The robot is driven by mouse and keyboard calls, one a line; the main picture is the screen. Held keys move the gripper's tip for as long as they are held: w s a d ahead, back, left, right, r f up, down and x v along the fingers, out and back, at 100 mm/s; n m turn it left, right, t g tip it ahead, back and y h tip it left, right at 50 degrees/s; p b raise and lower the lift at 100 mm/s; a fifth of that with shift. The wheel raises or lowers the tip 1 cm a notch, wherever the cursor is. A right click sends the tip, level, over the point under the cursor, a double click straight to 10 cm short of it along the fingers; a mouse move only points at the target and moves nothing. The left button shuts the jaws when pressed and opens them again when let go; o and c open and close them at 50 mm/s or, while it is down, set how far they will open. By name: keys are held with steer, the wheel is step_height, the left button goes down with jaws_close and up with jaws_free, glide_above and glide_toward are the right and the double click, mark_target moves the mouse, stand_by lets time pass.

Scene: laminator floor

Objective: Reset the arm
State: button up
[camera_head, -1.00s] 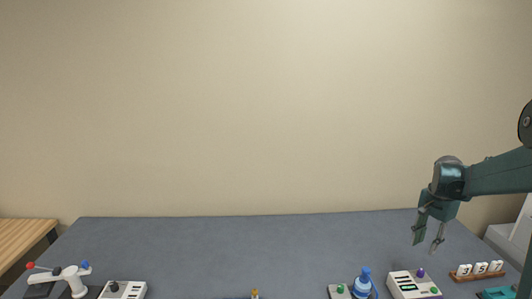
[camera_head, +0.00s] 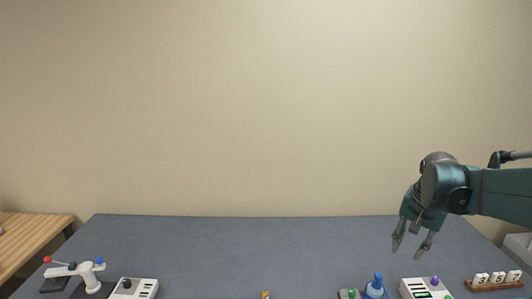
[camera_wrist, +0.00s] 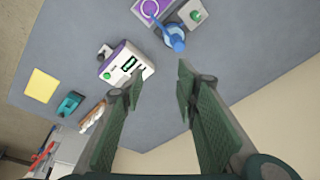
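My gripper (camera_head: 411,245) hangs above the back right of the grey table (camera_head: 230,250), fingers pointing down and apart. In the wrist view my gripper (camera_wrist: 160,85) is open, with only bare table between its fingers. It touches nothing.
A blue bottle-like part (camera_head: 376,284) stands beside a green-buttoned box (camera_head: 350,294). A rack of number tiles (camera_head: 495,282) is at right. A white lever device (camera_head: 88,274) and a slotted box (camera_head: 134,288) are at left. The table's middle back is clear.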

steer(key=s+a+f+n+t+y, duration=0.1)
steer(key=s+a+n+t, duration=0.3)
steer(key=s+a, duration=1.7)
steer(key=f+n, duration=0.1)
steer(key=n, duration=0.4)
steer(key=shift+a+t, duration=0.3)
steer(key=shift+f, duration=0.1)
stand_by(1.9)
